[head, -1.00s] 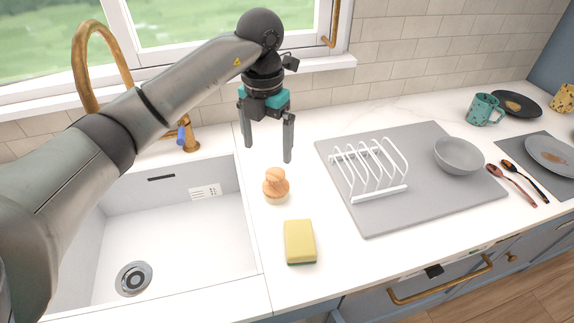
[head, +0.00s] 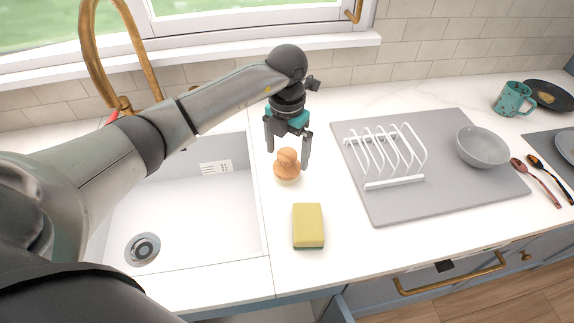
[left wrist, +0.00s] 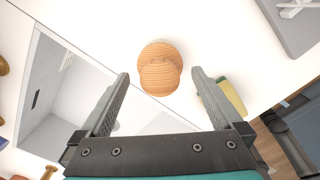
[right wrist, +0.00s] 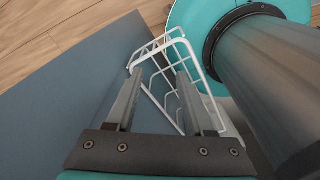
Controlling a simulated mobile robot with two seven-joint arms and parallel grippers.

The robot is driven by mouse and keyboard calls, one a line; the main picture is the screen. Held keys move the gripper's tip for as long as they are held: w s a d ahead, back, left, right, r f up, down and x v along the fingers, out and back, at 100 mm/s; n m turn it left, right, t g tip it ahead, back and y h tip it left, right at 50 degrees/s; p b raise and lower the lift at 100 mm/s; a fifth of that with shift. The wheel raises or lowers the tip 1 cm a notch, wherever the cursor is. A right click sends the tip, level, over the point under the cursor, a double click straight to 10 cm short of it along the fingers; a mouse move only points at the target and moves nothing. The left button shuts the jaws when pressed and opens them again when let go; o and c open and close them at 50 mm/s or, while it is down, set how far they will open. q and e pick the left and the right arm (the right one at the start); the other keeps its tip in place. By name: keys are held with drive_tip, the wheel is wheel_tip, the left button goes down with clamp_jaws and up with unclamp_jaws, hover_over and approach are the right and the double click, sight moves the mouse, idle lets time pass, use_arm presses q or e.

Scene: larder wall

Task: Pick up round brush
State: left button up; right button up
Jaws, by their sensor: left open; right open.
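The round brush (head: 287,163) has an orange-brown wooden knob and pale bristles. It stands on the white counter between the sink and the grey mat. My left gripper (head: 288,160) is open above the brush, with its fingers pointing down on either side of the knob in the head view. In the left wrist view the brush (left wrist: 160,68) lies just beyond the open fingertips (left wrist: 160,76), roughly centred between them, and nothing is held. My right gripper (right wrist: 158,72) is open and empty in the right wrist view, and it is outside the head view.
A yellow sponge (head: 308,225) lies in front of the brush. The sink (head: 185,235) is to the left. A grey mat (head: 400,200) carries a white rack (head: 385,158) and a grey bowl (head: 482,148). A white wire basket (right wrist: 170,65) is near my right gripper.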

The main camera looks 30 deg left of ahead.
sight(287, 164)
use_arm(q)
wheel_tip(287, 164, down, 4)
drive_tip(key=shift+f, duration=0.25)
drive_tip(key=shift+c, duration=0.2)
drive_tip(key=shift+r, duration=0.1)
drive_tip(key=c, duration=1.2)
drive_tip(key=shift+o, duration=0.2)
